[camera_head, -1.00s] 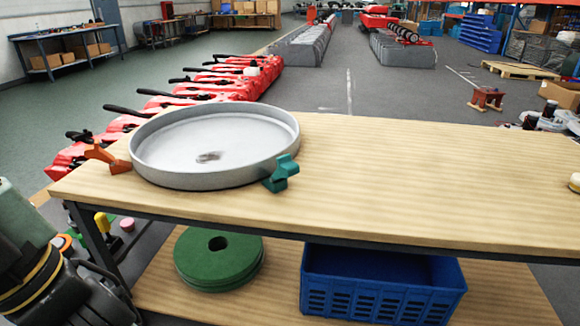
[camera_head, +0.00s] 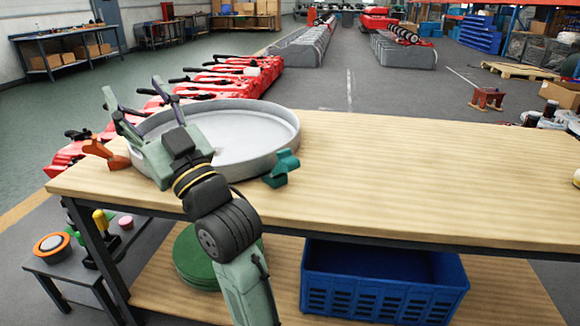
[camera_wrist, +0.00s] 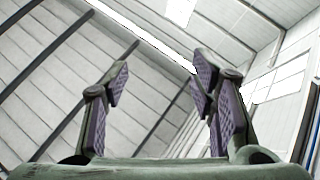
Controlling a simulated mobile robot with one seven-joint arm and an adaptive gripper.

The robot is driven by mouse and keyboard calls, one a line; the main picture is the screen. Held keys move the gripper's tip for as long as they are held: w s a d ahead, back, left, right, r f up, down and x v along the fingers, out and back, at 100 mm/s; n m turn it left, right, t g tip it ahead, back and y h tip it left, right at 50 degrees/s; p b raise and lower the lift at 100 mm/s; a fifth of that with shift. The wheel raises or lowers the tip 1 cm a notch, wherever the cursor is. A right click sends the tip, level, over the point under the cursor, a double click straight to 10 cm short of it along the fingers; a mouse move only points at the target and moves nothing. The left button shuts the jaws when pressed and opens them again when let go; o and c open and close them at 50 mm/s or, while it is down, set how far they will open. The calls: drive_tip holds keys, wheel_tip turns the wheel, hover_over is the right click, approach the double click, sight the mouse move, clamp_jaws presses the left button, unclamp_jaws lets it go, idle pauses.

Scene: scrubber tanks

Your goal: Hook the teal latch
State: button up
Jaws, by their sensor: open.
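The teal latch (camera_head: 282,168) stands on the wooden bench top at the front right rim of a round grey tank lid (camera_head: 262,135). Whether it touches the rim I cannot tell. An orange latch (camera_head: 104,153) is at the rim's left side. My gripper (camera_head: 138,98) is raised over the left part of the lid, up and left of the teal latch and well apart from it. In the wrist view my gripper (camera_wrist: 158,85) is open and empty, with its fingers pointing up toward the ceiling. My arm hides part of the lid's front left.
The wooden bench top (camera_head: 430,180) is clear to the right of the teal latch. A blue crate (camera_head: 380,285) and a green disc (camera_head: 195,255) lie on the lower shelf. A small side table (camera_head: 70,275) with buttons stands at lower left. Red machines line up behind.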

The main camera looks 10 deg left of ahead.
drive_tip(key=w+d+f+m+t+h, duration=0.1)
drive_tip(key=w+d+f+m+h, duration=0.1)
drive_tip(key=w+d+f+h, duration=0.35)
drive_tip(key=m+g+h+b, duration=0.2)
drive_tip(key=h, duration=0.1)
approach(294, 163)
drive_tip(key=shift+w+a, duration=0.25)
drive_tip(key=shift+w, duration=0.05)
drive_tip(key=p+x, duration=0.1)
drive_tip(key=x, duration=0.9)
drive_tip(key=shift+w+a, duration=0.1)
drive_tip(key=shift+a, duration=0.15)
drive_tip(key=shift+c, duration=0.3)
clamp_jaws()
